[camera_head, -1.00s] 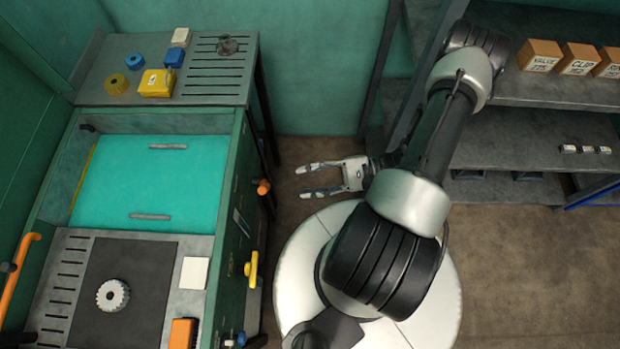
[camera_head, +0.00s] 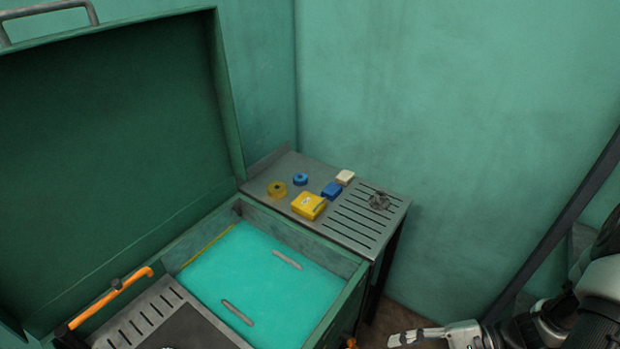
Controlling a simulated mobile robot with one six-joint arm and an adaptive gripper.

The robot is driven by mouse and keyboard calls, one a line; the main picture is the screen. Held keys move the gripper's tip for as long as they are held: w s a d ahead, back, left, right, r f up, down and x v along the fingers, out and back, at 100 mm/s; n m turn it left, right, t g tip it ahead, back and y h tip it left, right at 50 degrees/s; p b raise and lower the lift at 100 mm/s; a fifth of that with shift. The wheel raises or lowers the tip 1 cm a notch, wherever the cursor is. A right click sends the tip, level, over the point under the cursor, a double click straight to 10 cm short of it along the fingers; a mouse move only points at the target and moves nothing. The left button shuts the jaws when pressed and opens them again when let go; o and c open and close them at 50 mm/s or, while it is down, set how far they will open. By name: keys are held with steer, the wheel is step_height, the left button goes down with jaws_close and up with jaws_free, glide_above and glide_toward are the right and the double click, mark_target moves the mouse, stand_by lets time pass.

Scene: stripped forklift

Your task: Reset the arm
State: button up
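My gripper (camera_head: 425,338) shows at the bottom right of the head view, partly cut off by the lower edge. Only one finger is clearly seen, and nothing can be made out in it. My arm (camera_head: 590,305) is folded at the right edge, mostly out of the picture. The gripper is to the right of the green cabinet, apart from it.
The green cabinet has a raised lid (camera_head: 110,150) and a turquoise panel (camera_head: 262,285). An orange handle (camera_head: 110,297) juts up at lower left.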

steer(key=s+a+r+n+t+h, duration=0.1)
steer(key=r+n+h, duration=0.4)
steer(key=r, duration=0.7)
steer(key=s+a+r+n+t+h, duration=0.2)
steer(key=r+n+h, duration=0.4)
steer(key=r, duration=0.5)
steer(key=s+a+h, duration=0.1)
steer(key=a+h, duration=0.1)
steer(key=shift+s+a+r+t, duration=0.3)
steer(key=shift+s+a+r, duration=0.1)
